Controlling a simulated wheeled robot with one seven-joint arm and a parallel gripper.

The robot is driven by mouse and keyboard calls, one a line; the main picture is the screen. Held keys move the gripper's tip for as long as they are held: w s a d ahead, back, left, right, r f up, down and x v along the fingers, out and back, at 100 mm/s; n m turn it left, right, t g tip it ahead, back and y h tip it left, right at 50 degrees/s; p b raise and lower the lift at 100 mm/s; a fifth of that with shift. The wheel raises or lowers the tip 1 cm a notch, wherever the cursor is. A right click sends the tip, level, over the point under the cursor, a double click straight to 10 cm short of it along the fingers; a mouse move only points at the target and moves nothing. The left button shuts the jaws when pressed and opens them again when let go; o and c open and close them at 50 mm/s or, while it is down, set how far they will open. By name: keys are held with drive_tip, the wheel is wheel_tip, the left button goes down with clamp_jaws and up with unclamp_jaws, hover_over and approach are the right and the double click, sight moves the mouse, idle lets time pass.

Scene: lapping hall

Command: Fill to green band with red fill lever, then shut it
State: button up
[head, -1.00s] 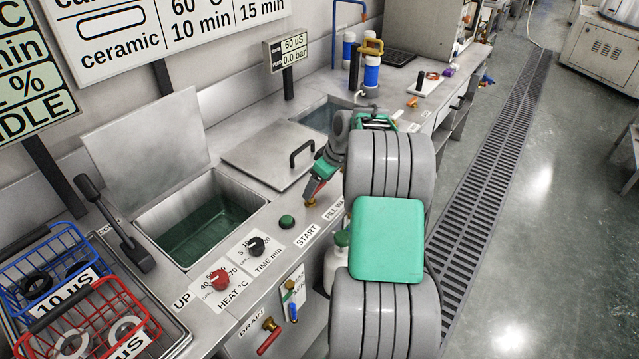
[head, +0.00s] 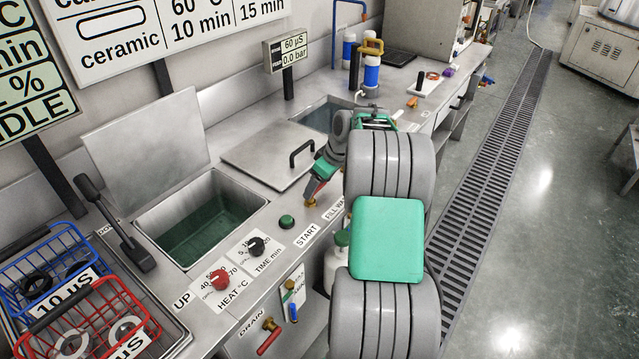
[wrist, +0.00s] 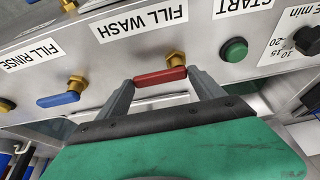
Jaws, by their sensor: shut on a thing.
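The red fill lever (wrist: 160,76) sits on a brass valve under the FILL WASH label (wrist: 142,22) in the wrist view. My gripper (wrist: 160,84) has one finger at each end of the red handle and is shut on it. The handle lies roughly along the panel edge. In the head view my gripper (head: 314,188) is at the counter's front edge, and the lever is mostly hidden there. The open wash tank (head: 165,212) holds dark green liquid (head: 205,232). I cannot make out a green band on its wall.
A blue lever (wrist: 62,99) under FILL RINSE is beside the red one. A green START button (wrist: 234,50) is on the other side. A red DRAIN lever (head: 268,342) is below the counter. A lid with a black handle (head: 268,155) lies right of the tank.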

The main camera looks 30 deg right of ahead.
drive_tip(key=n, duration=0.1)
drive_tip(key=w+n+y, duration=0.1)
drive_tip(key=n, duration=0.1)
drive_tip(key=shift+a+n+g+p, duration=0.1)
drive_tip(key=shift+n+g+p, duration=0.2)
drive_tip(key=shift+p, duration=0.1)
drive_tip(key=o, duration=2.1)
drive_tip(key=v, duration=0.7)
drive_tip(key=shift+r, duration=0.35)
drive_tip(key=shift+s, duration=0.15)
